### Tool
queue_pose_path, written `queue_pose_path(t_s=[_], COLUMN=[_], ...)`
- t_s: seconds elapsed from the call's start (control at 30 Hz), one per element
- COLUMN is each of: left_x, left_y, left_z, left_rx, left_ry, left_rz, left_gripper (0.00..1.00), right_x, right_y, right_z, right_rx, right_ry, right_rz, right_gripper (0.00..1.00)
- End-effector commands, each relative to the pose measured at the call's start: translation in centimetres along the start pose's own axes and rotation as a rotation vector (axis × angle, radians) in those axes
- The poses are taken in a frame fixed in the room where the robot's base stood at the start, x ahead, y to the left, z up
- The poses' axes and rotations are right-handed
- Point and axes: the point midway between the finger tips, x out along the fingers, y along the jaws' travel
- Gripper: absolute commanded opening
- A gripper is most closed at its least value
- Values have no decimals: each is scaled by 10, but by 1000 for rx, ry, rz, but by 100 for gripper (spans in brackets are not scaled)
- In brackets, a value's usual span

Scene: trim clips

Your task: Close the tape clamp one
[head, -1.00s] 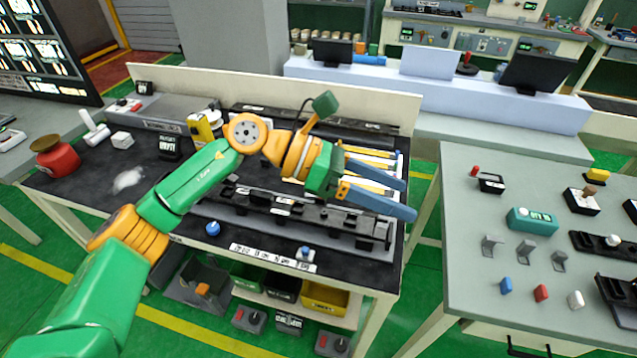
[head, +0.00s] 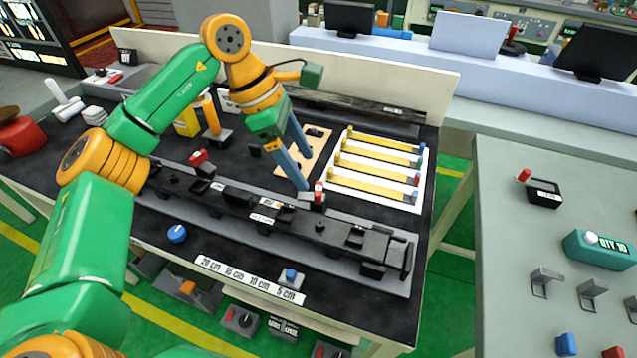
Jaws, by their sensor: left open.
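A long black fixture rail (head: 235,200) runs across the dark bench top. Two small red-topped clamps stand along it: one at the left (head: 198,160) and one right of the middle (head: 319,190). I cannot read a label telling which is clamp one, nor tell for sure whether either is open or closed. My left gripper (head: 306,171) points down with its blue fingers apart and nothing between them. Its nearer fingertip is just left of the right red-topped clamp; whether they touch is unclear. My right gripper is not in view.
A white board (head: 372,196) with several yellow strips lies behind the rail. A blue knob (head: 177,233) and a length-marked strip (head: 250,279) are in front. A yellow bottle (head: 187,122) stands behind the rail. A grey table (head: 505,230) is at the right.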

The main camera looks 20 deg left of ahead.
Motion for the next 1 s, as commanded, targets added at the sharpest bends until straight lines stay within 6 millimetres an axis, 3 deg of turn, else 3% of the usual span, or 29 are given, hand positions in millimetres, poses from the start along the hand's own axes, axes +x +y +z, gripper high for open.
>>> queue_pose_path(t_s=[0.3,0.57,0.67,0.87,0.9,1.0], left_x=[53,59,59,59,59,59], left_y=[-1,-1,-1,-1,-1,-1], left_z=[2,1,1,1,1,1], left_rx=[2,2,1,1,1,-1], left_ry=[0,-1,-1,-1,-1,-1], left_rz=[-4,-2,-2,-2,-2,-1], left_gripper=[80,80,58,4,0,0], right_x=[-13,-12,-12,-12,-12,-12], right_y=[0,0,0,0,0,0], right_z=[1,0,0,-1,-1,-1], right_rx=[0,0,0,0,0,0], right_ry=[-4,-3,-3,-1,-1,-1], right_rz=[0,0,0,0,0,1], right_gripper=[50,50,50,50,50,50])
